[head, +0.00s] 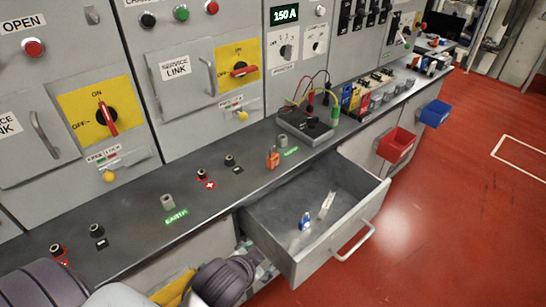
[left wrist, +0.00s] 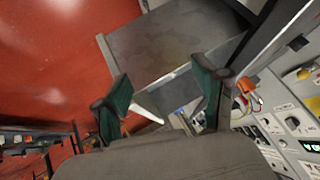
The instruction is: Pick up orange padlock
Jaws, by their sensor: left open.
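The orange padlock (head: 272,160) stands on the grey bench top, behind the open drawer and left of a grey meter box. In the left wrist view, a small orange thing (left wrist: 246,84) at the right, beyond the right finger, looks like the padlock. My left gripper (left wrist: 160,75) is open, with nothing seen between its green-padded fingers. Its fingers point toward the drawer area, and the orange thing is outside the gap. In the head view only parts of my arm show at the bottom left. My right gripper is in neither view.
The open drawer (head: 258,222) juts out below the padlock, holding a blue padlock (head: 305,221) and a pale strip (head: 327,204). The meter box (head: 305,124) with cables stands right of the padlock. Bench terminals are at left. Red (head: 396,146) and blue (head: 434,113) bins hang at right.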

